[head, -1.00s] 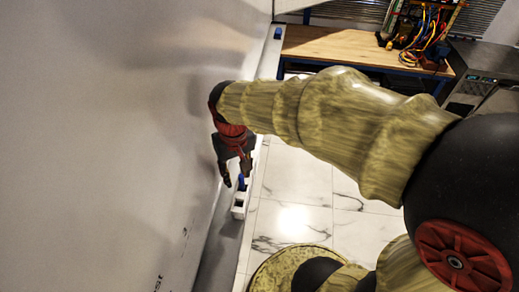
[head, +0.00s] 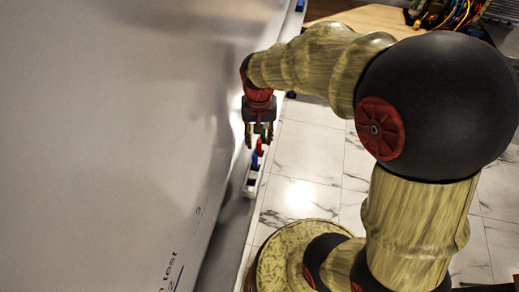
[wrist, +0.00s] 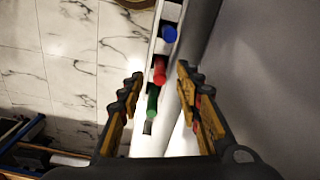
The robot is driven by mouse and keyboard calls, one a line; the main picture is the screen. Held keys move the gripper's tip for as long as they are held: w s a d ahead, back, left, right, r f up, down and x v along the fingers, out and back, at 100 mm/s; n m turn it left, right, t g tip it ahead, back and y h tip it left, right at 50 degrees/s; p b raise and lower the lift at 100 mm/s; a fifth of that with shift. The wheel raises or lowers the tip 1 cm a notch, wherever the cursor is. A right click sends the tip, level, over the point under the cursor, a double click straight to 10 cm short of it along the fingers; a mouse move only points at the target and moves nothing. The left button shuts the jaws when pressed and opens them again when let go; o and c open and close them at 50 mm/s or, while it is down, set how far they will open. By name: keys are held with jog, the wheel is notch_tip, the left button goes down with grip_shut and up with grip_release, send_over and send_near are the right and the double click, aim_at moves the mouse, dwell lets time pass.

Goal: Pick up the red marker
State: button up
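The red marker (wrist: 160,70) stands in a white holder on the tray, between a blue marker (wrist: 169,34) and a green marker (wrist: 152,103). In the wrist view it appears in the gap between the fingertips of my gripper (wrist: 160,76), which is open and empty. In the head view my gripper (head: 259,140) points down just above the holder. The red marker (head: 259,147) shows just below the fingers, with the blue marker (head: 254,162) nearer the camera. Whether the fingers reach down beside the red marker I cannot tell.
A large whiteboard (head: 110,120) with some writing stands close on the left of my gripper. The narrow tray (head: 232,235) runs along its base. A wooden workbench (head: 365,17) with cables stands at the back. Marble floor (head: 310,150) lies open to the right.

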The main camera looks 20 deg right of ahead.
aim_at(259, 152)
jog(key=shift+f, duration=1.55)
jog(key=shift+c, duration=1.2)
grip_shut()
